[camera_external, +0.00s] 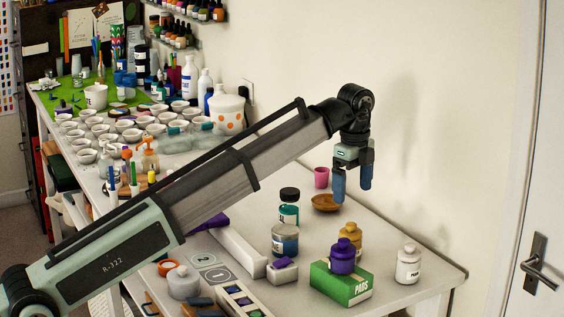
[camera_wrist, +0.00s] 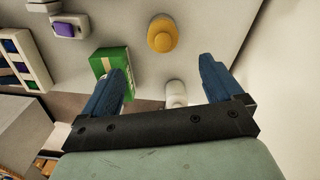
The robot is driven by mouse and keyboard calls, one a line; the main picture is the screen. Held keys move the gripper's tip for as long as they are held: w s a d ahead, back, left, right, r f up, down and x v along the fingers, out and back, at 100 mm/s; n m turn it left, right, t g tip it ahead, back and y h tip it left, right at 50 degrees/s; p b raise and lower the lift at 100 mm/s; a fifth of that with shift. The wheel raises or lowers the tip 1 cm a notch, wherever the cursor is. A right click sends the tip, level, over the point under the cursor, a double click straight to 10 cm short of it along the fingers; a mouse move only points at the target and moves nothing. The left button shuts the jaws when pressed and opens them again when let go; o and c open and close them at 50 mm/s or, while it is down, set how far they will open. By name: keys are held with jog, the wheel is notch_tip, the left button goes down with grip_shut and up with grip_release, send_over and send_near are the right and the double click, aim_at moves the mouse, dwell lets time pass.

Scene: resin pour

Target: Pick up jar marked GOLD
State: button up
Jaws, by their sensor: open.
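A gold-coloured jar (camera_external: 350,234) with a knobbed lid stands upright on the table, behind the green box; its label is too small to read. In the wrist view the gold-coloured jar (camera_wrist: 163,36) shows from above, beyond the fingertips and roughly midway between them. My gripper (camera_external: 352,194) is open and empty, with blue fingers pointing down, well above the table; its fingers also show in the wrist view (camera_wrist: 163,70). A purple jar (camera_external: 342,257) stands on the green PADS box (camera_external: 352,290), close to the gold-coloured jar.
A white jar (camera_external: 408,265) stands to the right. A teal-labelled jar (camera_external: 289,213), a blue-grey jar (camera_external: 285,241), a wooden bowl (camera_external: 325,203) and a pink cup (camera_external: 321,177) stand left and behind. The wall is close behind my gripper.

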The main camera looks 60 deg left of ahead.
aim_at(351, 233)
notch_tip(351, 233, down, 8)
jog(key=shift+w+a+f, duration=0.1)
jog(key=shift+f, duration=1.35)
jog(key=shift+w+a+f, duration=0.1)
jog(key=shift+f, duration=1.3)
jog(key=shift+c, duration=0.2)
jog(key=c, duration=1.3)
jog(key=shift+r, duration=0.1)
jog(key=shift+c, duration=0.2)
